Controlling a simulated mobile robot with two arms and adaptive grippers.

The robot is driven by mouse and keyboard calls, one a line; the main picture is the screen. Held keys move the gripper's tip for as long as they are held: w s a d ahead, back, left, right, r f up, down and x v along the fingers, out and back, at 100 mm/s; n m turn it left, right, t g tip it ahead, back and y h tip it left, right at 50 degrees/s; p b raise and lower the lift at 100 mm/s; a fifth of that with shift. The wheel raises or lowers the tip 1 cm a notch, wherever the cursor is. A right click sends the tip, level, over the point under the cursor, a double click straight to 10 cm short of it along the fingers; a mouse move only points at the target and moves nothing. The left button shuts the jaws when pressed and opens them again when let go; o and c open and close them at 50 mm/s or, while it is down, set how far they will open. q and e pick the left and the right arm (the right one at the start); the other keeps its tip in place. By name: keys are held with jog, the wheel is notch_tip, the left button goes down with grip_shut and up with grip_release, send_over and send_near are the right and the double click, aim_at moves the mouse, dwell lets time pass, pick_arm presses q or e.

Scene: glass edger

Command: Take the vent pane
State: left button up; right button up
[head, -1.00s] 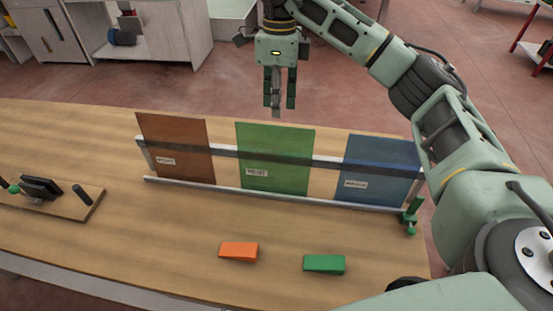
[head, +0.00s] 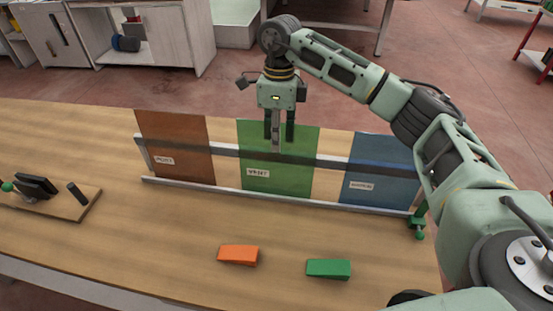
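The vent pane (head: 260,176) is a green translucent sheet labelled "VENT". It stands upright in the middle of a rack (head: 165,183) on the table, between a brown pane (head: 178,138) and a blue pane (head: 384,165). My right gripper (head: 279,138) points down at the vent pane's top edge, with its fingers apart and overlapping the upper part of the pane in the head view. I cannot tell whether the fingers touch it. My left gripper is not in view.
An orange wedge (head: 238,254) and a green wedge (head: 328,268) lie in front of the rack. A wooden board with a black device (head: 37,187) is at the left. A green clamp (head: 419,220) sits at the rack's right end. The table's front middle is mostly clear.

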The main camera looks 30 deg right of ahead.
aim_at(276, 163)
jog(key=shift+s+a+f, duration=0.1)
jog(key=shift+f, duration=1.15)
grip_shut()
jog(key=shift+r, duration=0.1)
